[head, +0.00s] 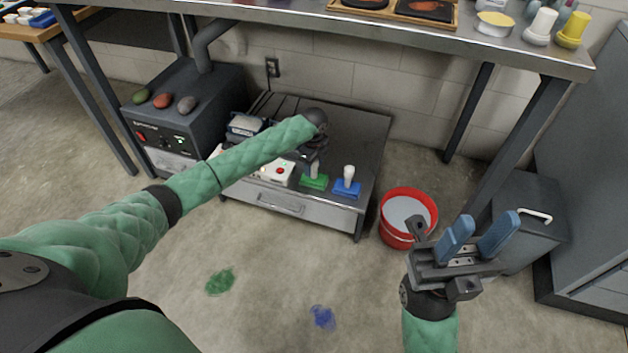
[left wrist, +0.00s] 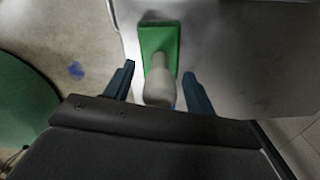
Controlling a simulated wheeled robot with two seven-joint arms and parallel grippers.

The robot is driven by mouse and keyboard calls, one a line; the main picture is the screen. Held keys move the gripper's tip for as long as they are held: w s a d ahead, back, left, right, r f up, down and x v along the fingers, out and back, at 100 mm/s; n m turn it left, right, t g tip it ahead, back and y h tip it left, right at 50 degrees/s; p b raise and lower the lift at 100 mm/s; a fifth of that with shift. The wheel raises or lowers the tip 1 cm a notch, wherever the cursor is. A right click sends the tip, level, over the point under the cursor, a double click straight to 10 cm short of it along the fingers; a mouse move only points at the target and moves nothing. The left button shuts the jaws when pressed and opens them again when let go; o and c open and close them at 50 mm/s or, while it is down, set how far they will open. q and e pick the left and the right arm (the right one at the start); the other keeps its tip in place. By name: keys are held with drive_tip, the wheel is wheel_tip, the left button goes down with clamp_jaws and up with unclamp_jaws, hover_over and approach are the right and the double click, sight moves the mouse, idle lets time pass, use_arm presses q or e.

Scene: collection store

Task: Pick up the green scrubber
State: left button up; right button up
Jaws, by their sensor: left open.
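The green scrubber (head: 314,182) stands on the low grey cabinet, with a green base and a pale upright handle. In the head view my left gripper (head: 312,160) is right at its handle and partly covers it. In the left wrist view the green scrubber (left wrist: 159,45) lies between the two blue fingertips of my left gripper (left wrist: 158,82). The fingers are apart, with a gap on each side of the pale handle. My right gripper (head: 478,236) is open and empty, over the floor at the right.
A blue scrubber (head: 347,184) stands just right of the green one. The low cabinet (head: 358,135) also carries a white box with a red button (head: 277,172). A red bucket (head: 409,217) stands on the floor, below the steel table (head: 300,22).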

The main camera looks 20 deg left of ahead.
use_arm(q)
drive_tip(key=shift+f, duration=0.8)
clamp_jaws()
drive_tip(key=shift+r, duration=0.1)
wheel_tip(320, 180, up, 10)
drive_tip(key=shift+f+p, duration=0.1)
drive_tip(key=shift+p, duration=1.05)
drive_tip(key=c, duration=0.7)
unclamp_jaws()
drive_tip(key=shift+c, duration=1.3)
